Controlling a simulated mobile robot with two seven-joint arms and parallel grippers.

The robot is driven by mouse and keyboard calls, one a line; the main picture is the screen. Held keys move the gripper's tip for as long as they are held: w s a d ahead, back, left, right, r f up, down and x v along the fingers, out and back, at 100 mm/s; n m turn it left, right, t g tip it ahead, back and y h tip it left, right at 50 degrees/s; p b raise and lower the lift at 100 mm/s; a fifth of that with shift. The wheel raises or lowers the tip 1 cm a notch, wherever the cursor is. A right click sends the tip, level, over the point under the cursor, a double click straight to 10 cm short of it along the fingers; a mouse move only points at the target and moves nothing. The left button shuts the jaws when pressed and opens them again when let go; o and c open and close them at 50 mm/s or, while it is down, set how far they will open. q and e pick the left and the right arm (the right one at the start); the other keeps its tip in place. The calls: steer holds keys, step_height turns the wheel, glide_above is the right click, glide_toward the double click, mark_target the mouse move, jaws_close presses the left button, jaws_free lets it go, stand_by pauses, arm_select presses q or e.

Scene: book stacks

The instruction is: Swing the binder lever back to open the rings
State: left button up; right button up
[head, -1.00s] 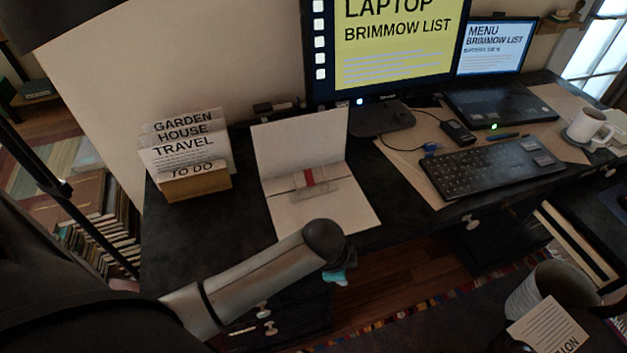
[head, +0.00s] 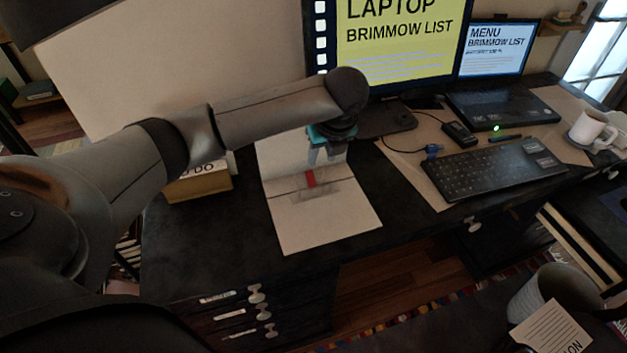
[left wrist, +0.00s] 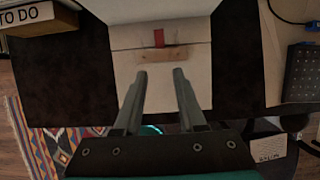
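A white binder (head: 325,222) lies open on the dark desk, its back cover standing up toward the wall. A small red lever (head: 310,178) sits on the ring mechanism along its spine; in the left wrist view the red lever (left wrist: 158,38) stands above a tan metal strip (left wrist: 150,54). My left gripper (head: 322,158) hangs over the binder near the upright cover, above the lever in the picture. In the left wrist view the two fingers (left wrist: 160,78) are apart with nothing between them, and they point toward the mechanism. They look clear of the lever. My right gripper is not seen.
A monitor (head: 395,45), keyboard (head: 470,167), laptop (head: 500,104) and white mug (head: 590,130) occupy the desk to the right. Bare desk lies left of and in front of the binder.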

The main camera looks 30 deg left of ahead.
mark_target(312, 184)
arm_select(q)
steer(key=b+x, duration=0.5)
steer(key=x, duration=0.8)
steer(key=shift+f, duration=0.35)
steer(key=shift+a+f, duration=0.1)
steer(key=shift+f, duration=0.25)
steer(key=shift+w+a+f, duration=0.1)
steer(key=shift+w+f, duration=0.05)
steer(key=shift+f, duration=0.2)
jaws_close()
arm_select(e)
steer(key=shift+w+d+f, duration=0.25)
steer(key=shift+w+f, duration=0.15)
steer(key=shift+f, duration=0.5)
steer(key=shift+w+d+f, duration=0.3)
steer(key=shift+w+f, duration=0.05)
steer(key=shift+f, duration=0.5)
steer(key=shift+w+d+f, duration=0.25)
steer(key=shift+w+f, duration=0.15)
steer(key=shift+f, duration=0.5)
